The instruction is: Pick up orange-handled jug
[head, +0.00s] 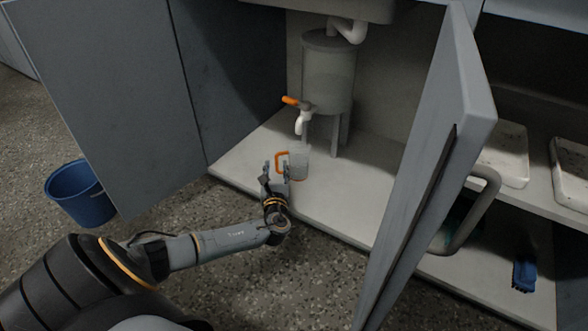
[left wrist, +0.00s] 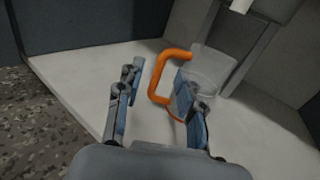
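The jug (head: 299,160) is a clear cup with an orange handle and stands on the cabinet floor, under the tap of the tank. In the left wrist view the clear jug (left wrist: 211,72) is at upper right, with its orange handle (left wrist: 158,75) turned toward my gripper. My left gripper (head: 276,168) is open, with its fingers apart just in front of the handle. In the left wrist view my left gripper (left wrist: 155,90) has the handle between and beyond its fingertips. The right finger overlaps part of the jug, and contact cannot be told. My right gripper is not in view.
A grey tank (head: 328,80) with an orange-levered tap (head: 303,121) stands above the jug. Open cabinet doors flank the space at left (head: 105,95) and right (head: 425,150). A blue bucket (head: 80,193) is on the floor at left. A blue brush (head: 523,272) lies at lower right.

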